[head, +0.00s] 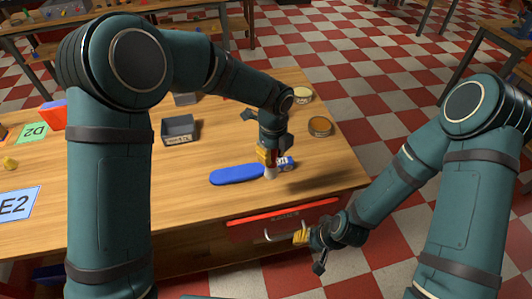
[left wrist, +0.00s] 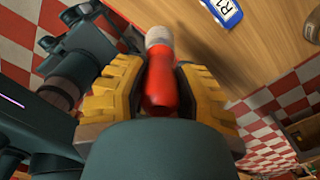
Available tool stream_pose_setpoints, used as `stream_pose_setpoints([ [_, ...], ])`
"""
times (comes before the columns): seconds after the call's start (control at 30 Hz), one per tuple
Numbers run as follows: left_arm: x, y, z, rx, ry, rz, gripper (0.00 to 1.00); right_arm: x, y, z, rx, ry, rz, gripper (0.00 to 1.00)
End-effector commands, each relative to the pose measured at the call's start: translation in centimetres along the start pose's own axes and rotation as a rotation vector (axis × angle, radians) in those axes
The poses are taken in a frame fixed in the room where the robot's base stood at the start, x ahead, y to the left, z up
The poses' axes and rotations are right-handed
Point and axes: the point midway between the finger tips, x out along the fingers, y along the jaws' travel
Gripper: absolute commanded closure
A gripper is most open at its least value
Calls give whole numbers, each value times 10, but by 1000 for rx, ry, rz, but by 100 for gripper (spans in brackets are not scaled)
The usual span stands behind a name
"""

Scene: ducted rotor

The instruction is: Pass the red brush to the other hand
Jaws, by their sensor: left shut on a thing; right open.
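My left gripper (head: 268,155) is shut on the red brush and holds it over the front right part of the wooden table. In the left wrist view the red handle of the brush (left wrist: 163,80) sits between the yellow finger pads (left wrist: 160,95), with its pale end pointing away from me. In the head view only the pale end of the brush (head: 270,173) shows clearly; the fingers hide most of the handle. My right gripper (head: 311,248) is open and empty, low beside the table's front edge and apart from the brush.
A red drawer front (head: 285,214) with a handle is near my right gripper. The table's right corner is clear.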

Motion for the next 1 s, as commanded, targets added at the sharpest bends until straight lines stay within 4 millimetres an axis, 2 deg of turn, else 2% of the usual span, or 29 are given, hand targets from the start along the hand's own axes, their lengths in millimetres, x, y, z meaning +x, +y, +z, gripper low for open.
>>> stream_pose_setpoints([
  [0.17, -12, 8, 1, -56, -1, -2, 100, 0, 0, 0, 0, 0, 0, 53],
  [0.5, -71, 58, 3, -435, 3, -3, 100, 0, 0, 0, 0, 0, 0, 53],
  [0.7, -96, 81, 4, -608, 5, -1, 100, 0, 0, 0, 0, 0, 0, 53],
  [0.87, -105, 88, 4, -675, 6, 2, 100, 0, 0, 0, 0, 0, 0, 53],
  [1.0, -107, 76, 4, -727, 6, 1, 100, 0, 0, 0, 0, 0, 0, 53],
])
